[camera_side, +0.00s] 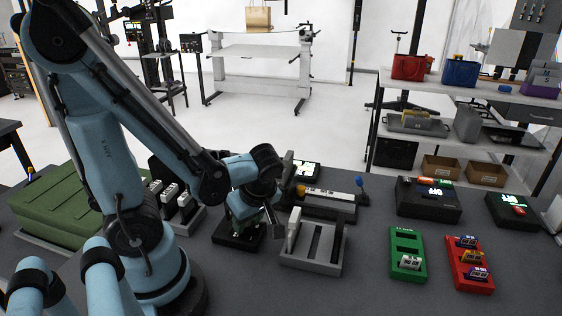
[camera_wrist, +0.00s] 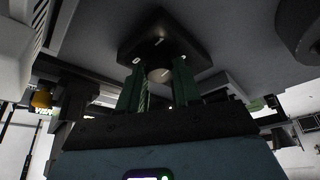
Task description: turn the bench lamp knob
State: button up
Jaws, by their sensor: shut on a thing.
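The lamp knob (camera_wrist: 160,74) is a round grey knob on a dark square base (camera_wrist: 165,40) with small light marks, seen in the wrist view. The base (camera_side: 232,240) also shows in the side view, on the bench under my gripper, where the knob itself is hidden. My gripper (camera_wrist: 161,84) has its two green fingers on either side of the knob, shut on it. In the side view my gripper (camera_side: 250,214) points down over the base.
A grey slotted rack (camera_side: 328,268) stands close to the right of my gripper. A green tray (camera_side: 407,270) and a red tray (camera_side: 474,286) hold small modules farther right. A dark device (camera_side: 428,209) stands behind them. A green case (camera_side: 75,212) lies left.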

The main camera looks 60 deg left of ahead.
jog(key=m, duration=0.2)
jog(key=m+t, duration=0.1)
jog(key=m, duration=0.1)
jog(key=m+t, duration=0.1)
jog(key=m, duration=0.1)
jog(key=shift+s, duration=0.25)
jog(key=shift+m+t, duration=0.3)
jog(key=o, duration=1)
jog(key=shift+o, duration=0.2)
jog(key=v, duration=1.2)
jog(key=shift+a, duration=0.25)
jog(key=shift+r, duration=0.15)
